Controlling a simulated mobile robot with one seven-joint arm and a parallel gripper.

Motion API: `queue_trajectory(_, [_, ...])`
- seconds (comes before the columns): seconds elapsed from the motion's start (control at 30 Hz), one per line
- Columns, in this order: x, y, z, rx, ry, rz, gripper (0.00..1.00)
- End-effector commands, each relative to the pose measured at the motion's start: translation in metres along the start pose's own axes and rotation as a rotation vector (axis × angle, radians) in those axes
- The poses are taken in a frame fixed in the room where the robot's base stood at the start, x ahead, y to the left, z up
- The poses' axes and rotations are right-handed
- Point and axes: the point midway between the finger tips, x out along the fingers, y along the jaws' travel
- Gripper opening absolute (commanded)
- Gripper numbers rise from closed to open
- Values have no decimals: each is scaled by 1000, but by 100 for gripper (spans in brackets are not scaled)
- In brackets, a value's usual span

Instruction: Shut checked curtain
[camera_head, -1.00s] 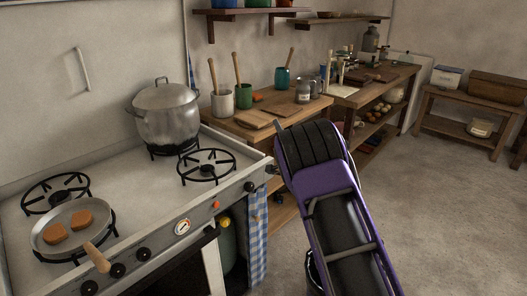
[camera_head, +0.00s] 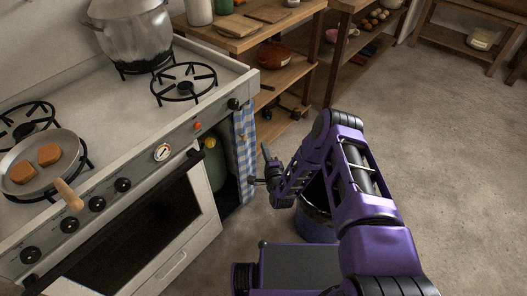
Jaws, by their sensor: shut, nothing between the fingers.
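The blue-and-white checked curtain (camera_head: 245,150) hangs in a narrow bunch at the right edge of the opening at the stove's right end. The opening (camera_head: 228,183) is uncovered and shows a greenish gas bottle (camera_head: 214,163) inside. My gripper (camera_head: 257,181) is just right of the curtain's lower part, pointing left at it. Its fingers are small and dark here and look closed. I cannot tell whether they touch the cloth.
The stove (camera_head: 130,240) holds a pot (camera_head: 130,35) and a frying pan (camera_head: 40,165), whose handle sticks out over the front edge. A dark blue bucket (camera_head: 316,226) stands on the floor behind my arm. Wooden shelves (camera_head: 283,75) are beyond the curtain. The floor at right is clear.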

Motion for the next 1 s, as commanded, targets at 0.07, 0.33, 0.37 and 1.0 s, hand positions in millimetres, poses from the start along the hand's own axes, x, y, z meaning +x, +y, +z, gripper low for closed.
queue_trajectory(0.07, [19,1,1,-2,-2,-5,0])
queue_trajectory(0.33, [62,0,10,1,-4,2,0])
queue_trajectory(0.37, [59,0,15,1,-4,2,0])
queue_trajectory(1.0, [50,0,38,-1,0,0,0])
